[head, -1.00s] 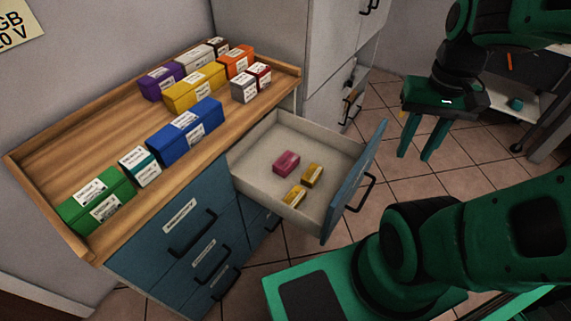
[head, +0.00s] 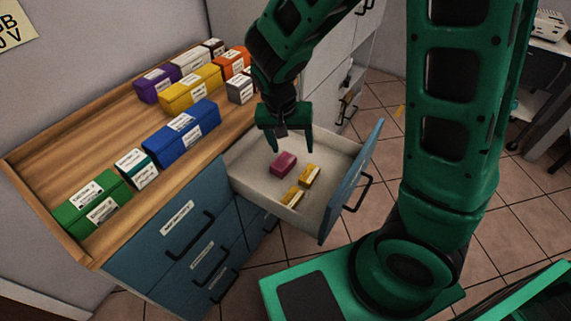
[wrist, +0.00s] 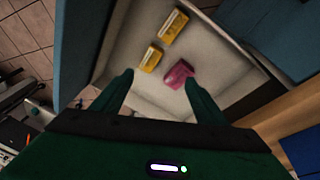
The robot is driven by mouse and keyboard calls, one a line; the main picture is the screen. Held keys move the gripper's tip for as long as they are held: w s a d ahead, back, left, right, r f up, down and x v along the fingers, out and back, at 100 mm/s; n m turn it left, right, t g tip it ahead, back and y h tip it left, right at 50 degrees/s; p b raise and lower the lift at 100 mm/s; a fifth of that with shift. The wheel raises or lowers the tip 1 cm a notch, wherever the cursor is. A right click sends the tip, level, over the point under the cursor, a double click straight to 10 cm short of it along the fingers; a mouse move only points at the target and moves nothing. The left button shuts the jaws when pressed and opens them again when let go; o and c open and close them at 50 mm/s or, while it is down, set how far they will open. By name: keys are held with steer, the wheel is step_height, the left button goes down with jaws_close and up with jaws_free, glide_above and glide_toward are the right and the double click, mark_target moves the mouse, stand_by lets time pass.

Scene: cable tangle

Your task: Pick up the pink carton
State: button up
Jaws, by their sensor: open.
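The pink carton (head: 283,163) lies in the open drawer (head: 254,186), toward its back, beside two yellow cartons. It also shows in the wrist view (wrist: 178,74), just beyond and between my fingertips. My gripper (head: 291,150) is open and empty, pointing down above the drawer. In the wrist view its two fingers (wrist: 158,78) are spread, with the pink carton nearer the right finger. The gripper appears apart from the carton, at a height that is hard to judge.
One yellow carton (head: 309,175) and another yellow carton (head: 292,197) lie in the drawer near the pink one. The blue drawer front (head: 352,185) and the drawer walls surround them. Several boxes, including a blue box (head: 183,130), stand on the wooden cabinet top (head: 90,130).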

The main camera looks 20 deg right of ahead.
mark_target(282, 162)
steer(key=w+a+f+m+t+h, duration=0.1)
steer(key=a+f+h, duration=0.1)
steer(key=f, duration=0.2)
steer(key=a+f+m+t+h, duration=0.1)
steer(key=f+m+h, duration=0.1)
steer(key=f, duration=0.3)
steer(key=w+a+f+m+t+h, duration=0.1)
steer(key=a+f+t+h, duration=0.1)
steer(key=f+h, duration=0.1)
steer(key=shift+w+a+f, duration=0.3)
steer(key=shift+a+f, duration=0.05)
steer(key=shift+f, duration=0.35)
steer(key=shift+w+a+f+m+t+h, duration=0.25)
steer(key=shift+w+a+m+t+h, duration=0.25)
steer(key=shift+a+t, duration=0.5)
steer(key=x, duration=1.1)
steer(key=shift+w+a, duration=0.15)
steer(key=shift+w, duration=0.05)
steer(key=shift+c, duration=0.4)
steer(key=c, duration=1.1)
